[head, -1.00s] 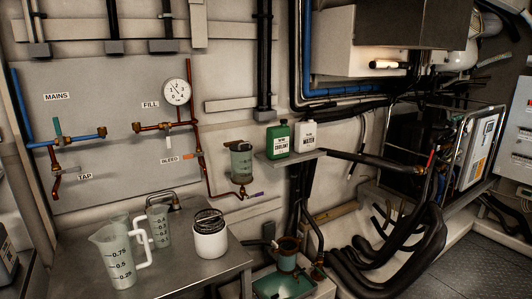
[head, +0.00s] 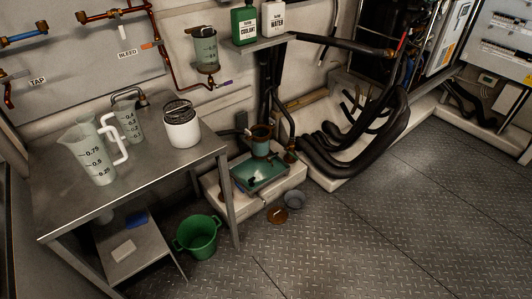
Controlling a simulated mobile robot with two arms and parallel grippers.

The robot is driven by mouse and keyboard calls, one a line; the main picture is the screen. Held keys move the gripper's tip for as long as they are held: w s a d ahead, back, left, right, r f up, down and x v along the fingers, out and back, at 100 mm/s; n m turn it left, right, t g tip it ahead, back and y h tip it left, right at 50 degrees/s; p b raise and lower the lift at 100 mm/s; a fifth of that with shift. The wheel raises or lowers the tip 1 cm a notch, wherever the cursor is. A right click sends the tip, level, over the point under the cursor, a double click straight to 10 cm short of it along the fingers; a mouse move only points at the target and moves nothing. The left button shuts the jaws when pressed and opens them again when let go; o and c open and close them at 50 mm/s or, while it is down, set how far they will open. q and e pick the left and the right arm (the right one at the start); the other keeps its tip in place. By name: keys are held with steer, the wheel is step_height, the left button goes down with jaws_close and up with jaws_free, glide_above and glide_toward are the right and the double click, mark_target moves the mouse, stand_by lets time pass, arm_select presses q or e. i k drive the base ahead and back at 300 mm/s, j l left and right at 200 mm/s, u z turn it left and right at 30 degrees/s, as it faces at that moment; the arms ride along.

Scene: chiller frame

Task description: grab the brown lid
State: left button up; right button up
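A small round brown lid (head: 277,214) lies on the metal floor, in front of the pale plinth. A grey bowl-like cup (head: 294,199) sits just to its right and a little behind. Neither of my grippers is in the head view.
A metal table (head: 150,188) with measuring jugs (head: 91,158) and a white canister (head: 182,130) stands at left. A green bucket (head: 197,237) is on the floor left of the lid. A green tray (head: 260,172) and black hoses (head: 350,158) lie behind. The floor (head: 400,230) at right is clear.

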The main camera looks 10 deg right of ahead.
mark_target(277, 215)
steer(key=i+l+u, duration=0.3)
steer(key=i+l, duration=0.15)
steer(key=l, duration=0.25)
steer(key=i+l+u, duration=0.15)
steer(key=l, duration=0.25)
steer(key=i+l+u, duration=0.15)
steer(key=l, duration=0.3)
